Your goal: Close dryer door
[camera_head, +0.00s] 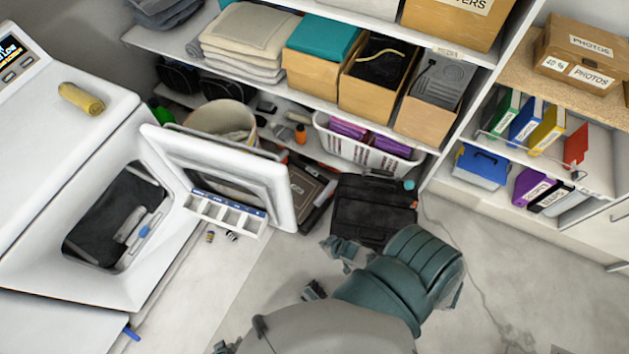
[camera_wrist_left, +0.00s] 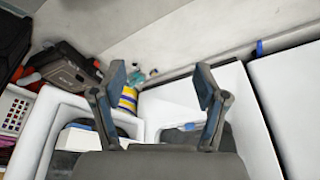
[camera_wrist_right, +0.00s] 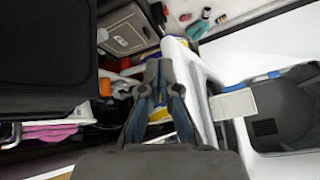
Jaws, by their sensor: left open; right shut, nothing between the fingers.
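The white dryer (camera_head: 95,200) is at the left in the head view, with its dark drum opening (camera_head: 110,215) exposed. Its square door (camera_head: 275,190) stands open, swung out to the right. My right gripper (camera_head: 338,248) is in front of and to the right of the door, apart from it in the head view. In the right wrist view, the right gripper's fingers (camera_wrist_right: 155,85) are together and empty, close to a white edge. My left gripper (camera_wrist_left: 161,80) is open and empty in its wrist view, with white appliance surfaces beyond its fingers; I cannot identify it surely in the head view.
A black case (camera_head: 372,205) lies on the floor beyond my right gripper. A white laundry basket (camera_head: 365,150) and a bin (camera_head: 222,118) stand behind the door. Shelves with boxes (camera_head: 375,75) line the back. A yellow roll (camera_head: 80,98) lies on the dryer top.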

